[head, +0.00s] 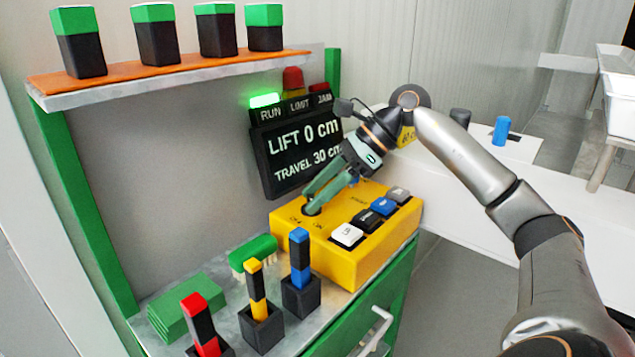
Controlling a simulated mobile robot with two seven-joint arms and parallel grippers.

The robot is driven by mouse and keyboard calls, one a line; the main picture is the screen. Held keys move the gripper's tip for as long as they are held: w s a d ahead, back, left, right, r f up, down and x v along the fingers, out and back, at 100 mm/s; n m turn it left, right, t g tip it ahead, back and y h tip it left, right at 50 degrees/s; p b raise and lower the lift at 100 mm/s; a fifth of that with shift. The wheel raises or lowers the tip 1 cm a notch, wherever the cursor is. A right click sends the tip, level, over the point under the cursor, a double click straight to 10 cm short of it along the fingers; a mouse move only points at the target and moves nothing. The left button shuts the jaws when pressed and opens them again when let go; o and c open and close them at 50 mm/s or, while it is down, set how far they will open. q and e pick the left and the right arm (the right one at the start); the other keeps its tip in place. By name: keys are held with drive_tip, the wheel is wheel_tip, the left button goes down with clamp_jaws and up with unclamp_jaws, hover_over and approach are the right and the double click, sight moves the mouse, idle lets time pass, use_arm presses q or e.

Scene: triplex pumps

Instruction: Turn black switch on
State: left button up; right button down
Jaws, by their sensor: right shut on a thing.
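The yellow control box (345,262) sits on the bench at the right end. The black switch (311,210) is on its top at the left rear, mostly hidden by my fingers. My right gripper (316,200) reaches down from the upper right and is shut on the black switch. The black display (300,150) behind the box reads "LIFT 0 cm" and "TRAVEL 30 cm". A green lamp (264,100) glows above "RUN". My left gripper is not in view.
White, black, blue and grey buttons (347,235) line the box's right side. Red, yellow and blue-topped tools (300,260), a brush (253,254) and green pads (187,312) crowd the bench. Green-topped black containers (157,35) stand on the upper shelf (190,73).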

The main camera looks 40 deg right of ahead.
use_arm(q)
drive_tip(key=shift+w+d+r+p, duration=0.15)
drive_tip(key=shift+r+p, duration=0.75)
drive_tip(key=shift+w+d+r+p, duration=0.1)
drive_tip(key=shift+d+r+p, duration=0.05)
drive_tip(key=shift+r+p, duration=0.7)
use_arm(e)
drive_tip(key=shift+w+d+n+g+y, duration=0.1)
drive_tip(key=shift+n+g+y, duration=0.4)
drive_tip(key=shift+n+g, duration=0.5)
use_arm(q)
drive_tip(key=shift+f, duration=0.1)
use_arm(e)
drive_tip(key=shift+c, duration=1.6)
unclamp_jaws()
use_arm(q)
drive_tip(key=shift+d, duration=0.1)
use_arm(e)
drive_tip(key=shift+r, duration=0.1)
